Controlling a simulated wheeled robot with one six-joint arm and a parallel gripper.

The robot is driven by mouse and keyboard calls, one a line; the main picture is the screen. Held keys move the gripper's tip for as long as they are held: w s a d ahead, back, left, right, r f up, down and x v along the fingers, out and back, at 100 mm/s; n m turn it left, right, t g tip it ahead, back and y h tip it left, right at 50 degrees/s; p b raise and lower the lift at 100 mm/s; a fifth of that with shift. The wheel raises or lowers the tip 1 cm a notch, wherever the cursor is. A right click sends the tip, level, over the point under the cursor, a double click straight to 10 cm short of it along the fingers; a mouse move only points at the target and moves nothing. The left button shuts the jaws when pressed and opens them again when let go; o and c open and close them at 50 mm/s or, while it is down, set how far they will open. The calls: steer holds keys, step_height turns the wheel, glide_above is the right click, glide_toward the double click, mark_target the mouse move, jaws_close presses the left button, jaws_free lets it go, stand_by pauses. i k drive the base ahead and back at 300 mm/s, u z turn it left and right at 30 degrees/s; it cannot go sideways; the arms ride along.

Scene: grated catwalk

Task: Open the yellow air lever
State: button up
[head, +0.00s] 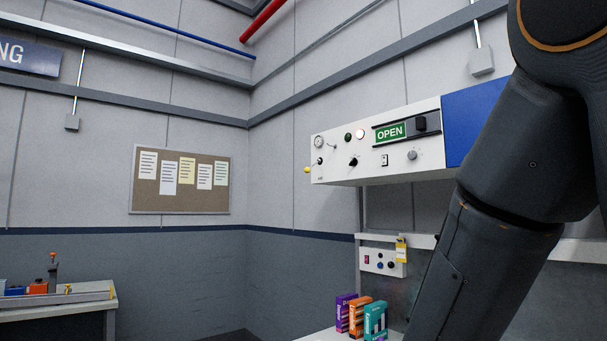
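A small yellow knob (307,169) shows at the lower left edge of the white wall panel (430,157); it may be the end of the yellow air lever, but it is too small to tell how the lever is set. Just right of it on the panel are a small dark knob and a round gauge (319,142). My dark arm crosses the right side of the view, well right of the yellow knob. My gripper is outside the picture.
The panel also carries a green OPEN sign (390,132), knobs and lamps. Below is a small control box (383,262) with a yellow tag (401,250). Purple, orange and teal boxes (375,320) stand below it. A bench (60,305) is at left. Between bench and boxes no object shows.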

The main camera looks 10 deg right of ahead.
mark_target(306, 169)
steer(key=u, duration=0.2)
steer(key=i, duration=2.15)
steer(key=z, duration=0.9)
steer(key=i, duration=0.25)
